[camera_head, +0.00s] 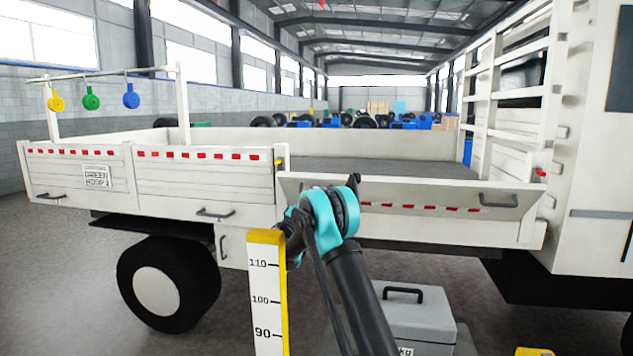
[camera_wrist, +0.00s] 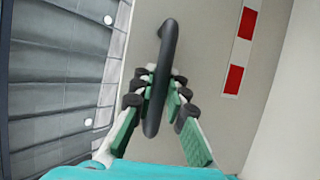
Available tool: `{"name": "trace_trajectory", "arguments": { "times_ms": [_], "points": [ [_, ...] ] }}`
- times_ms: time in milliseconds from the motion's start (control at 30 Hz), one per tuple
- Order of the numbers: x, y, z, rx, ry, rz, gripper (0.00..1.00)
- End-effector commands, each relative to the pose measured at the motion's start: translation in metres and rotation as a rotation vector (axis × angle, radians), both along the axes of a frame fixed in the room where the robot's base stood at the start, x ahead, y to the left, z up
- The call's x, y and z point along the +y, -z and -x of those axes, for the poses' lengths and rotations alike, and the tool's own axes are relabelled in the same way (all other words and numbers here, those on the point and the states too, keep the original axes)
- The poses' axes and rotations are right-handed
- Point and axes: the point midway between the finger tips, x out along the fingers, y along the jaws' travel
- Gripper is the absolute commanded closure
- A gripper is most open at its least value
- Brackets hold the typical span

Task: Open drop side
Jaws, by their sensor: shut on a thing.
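The pale drop side (camera_head: 420,190) on the right half of the truck bed leans outward from the bed, partly lowered. It has a row of red marks and a dark handle (camera_head: 499,201) near its right end. In the wrist view, my gripper (camera_wrist: 162,78) is shut on a dark curved bar handle (camera_wrist: 155,115), with green-padded fingers on both sides of it. The pale panel face (camera_wrist: 190,40) with its red-and-white strip lies behind. In the head view, my arm hides the fingertips and the held handle.
A yellow-edged measuring post (camera_head: 267,290) stands close left of my arm. A grey box (camera_head: 415,315) sits low to its right. A yellow latch (camera_head: 279,163) and a red latch (camera_head: 541,172) show at the bed posts. The left side panel (camera_head: 205,175) stands upright.

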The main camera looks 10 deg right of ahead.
Motion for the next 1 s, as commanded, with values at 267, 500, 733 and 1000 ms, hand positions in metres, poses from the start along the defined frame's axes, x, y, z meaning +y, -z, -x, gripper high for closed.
{"name": "trace_trajectory", "arguments": {
  "times_ms": [267, 500, 733, 1000],
  "points": [
    [0.008, 0.053, 0.023, -0.112, 0.002, 0.038, 1.0],
    [0.011, 0.096, 0.031, -0.244, 0.002, 0.081, 1.0],
    [0.011, 0.136, 0.032, -0.244, 0.003, 0.081, 1.0],
    [0.01, 0.168, 0.028, -0.245, 0.003, 0.08, 1.0]
  ]
}}
